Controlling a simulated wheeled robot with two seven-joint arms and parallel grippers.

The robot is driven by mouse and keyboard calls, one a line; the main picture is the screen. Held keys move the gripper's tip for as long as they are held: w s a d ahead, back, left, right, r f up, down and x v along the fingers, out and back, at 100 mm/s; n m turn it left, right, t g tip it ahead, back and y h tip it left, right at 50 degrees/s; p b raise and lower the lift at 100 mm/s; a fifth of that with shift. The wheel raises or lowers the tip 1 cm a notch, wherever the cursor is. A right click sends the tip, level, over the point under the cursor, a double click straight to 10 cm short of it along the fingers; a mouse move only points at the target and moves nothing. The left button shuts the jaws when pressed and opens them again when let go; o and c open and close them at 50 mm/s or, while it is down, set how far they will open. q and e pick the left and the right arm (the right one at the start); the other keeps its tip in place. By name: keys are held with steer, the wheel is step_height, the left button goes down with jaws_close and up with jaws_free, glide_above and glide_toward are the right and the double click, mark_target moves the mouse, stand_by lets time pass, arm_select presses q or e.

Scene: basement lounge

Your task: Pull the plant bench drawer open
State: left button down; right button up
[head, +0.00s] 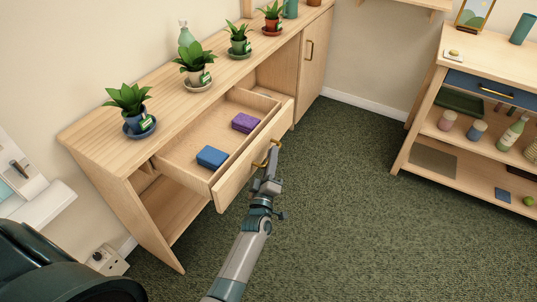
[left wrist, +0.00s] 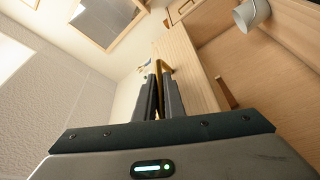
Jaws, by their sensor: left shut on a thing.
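The plant bench (head: 160,100) is a pale wood cabinet along the wall. Its drawer (head: 228,184) stands well out from the bench. A blue block (head: 212,157) and a purple block (head: 245,122) lie inside it. My left gripper (head: 272,165) is at the drawer front, shut on the brass handle (head: 262,162). In the left wrist view the two dark fingers (left wrist: 159,92) close around the brass handle (left wrist: 158,58), beside the wooden drawer front (left wrist: 185,70). My right gripper is not in view.
Several potted plants (head: 194,64) stand on the bench top. A bench door with a brass handle (head: 310,50) is shut at the far end. A shelf unit with a blue drawer (head: 480,87) stands at the right. Green carpet (head: 350,200) between them is clear.

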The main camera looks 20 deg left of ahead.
arm_select(q)
steer(key=shift+f, duration=0.1)
steer(key=c, duration=1.8)
jaws_free()
steer(key=shift+c, duration=0.2)
steer(key=shift+s+d+f, duration=0.15)
steer(key=shift+s, duration=0.55)
steer(key=b+v, duration=0.1)
steer(key=v, duration=1.5)
steer(key=shift+b, duration=0.4)
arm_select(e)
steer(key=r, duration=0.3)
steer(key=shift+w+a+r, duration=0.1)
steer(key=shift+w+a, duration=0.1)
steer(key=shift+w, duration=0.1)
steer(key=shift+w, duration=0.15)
